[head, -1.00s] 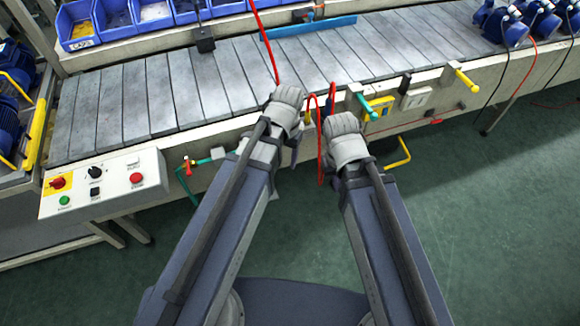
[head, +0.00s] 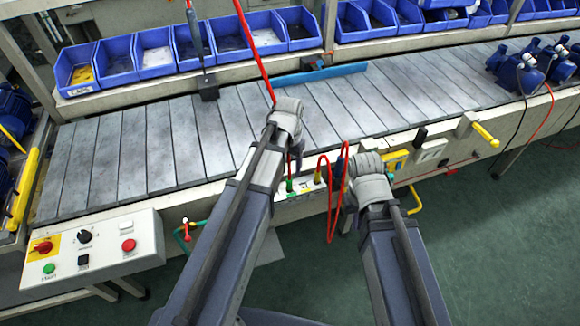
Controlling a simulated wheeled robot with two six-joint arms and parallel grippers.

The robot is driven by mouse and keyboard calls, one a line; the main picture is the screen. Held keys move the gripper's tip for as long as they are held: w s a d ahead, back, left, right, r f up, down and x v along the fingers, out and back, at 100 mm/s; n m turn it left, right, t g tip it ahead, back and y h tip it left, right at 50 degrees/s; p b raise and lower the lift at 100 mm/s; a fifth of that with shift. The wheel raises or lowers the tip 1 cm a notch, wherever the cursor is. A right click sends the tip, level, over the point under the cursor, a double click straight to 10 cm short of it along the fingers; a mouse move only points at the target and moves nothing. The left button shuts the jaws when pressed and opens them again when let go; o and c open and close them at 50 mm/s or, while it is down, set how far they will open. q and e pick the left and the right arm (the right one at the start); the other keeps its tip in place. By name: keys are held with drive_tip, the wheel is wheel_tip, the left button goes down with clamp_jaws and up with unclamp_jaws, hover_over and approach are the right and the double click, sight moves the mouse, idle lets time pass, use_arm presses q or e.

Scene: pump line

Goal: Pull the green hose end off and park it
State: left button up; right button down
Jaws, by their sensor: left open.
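A green hose (head: 186,236) hangs by a red valve at the conveyor's front, left of my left arm; that arm hides its right part. A small green fitting (head: 289,185) stands on the front ledge, beside a yellow fitting (head: 317,178). I cannot tell which is the hose end to be pulled. My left gripper (head: 295,146) is open above the green fitting, its fingers partly hidden by its wrist; I see nothing held. My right gripper (head: 352,172) is beside the looped red hose (head: 329,200); its jaws are too hidden to read.
The slatted conveyor (head: 150,150) runs behind the grippers, with blue bins (head: 155,52) above. A control box (head: 90,252) is at front left. A yellow handle (head: 486,135) sticks out at right. Blue pumps (head: 522,68) stand at the far right. Floor at front right is clear.

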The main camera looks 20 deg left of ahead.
sight(289, 179)
use_arm(q)
wheel_tip(289, 179, down, 7)
drive_tip(key=b, duration=0.6)
drive_tip(key=shift+b, duration=0.3)
clamp_jaws()
idle(0.5)
idle(1.3)
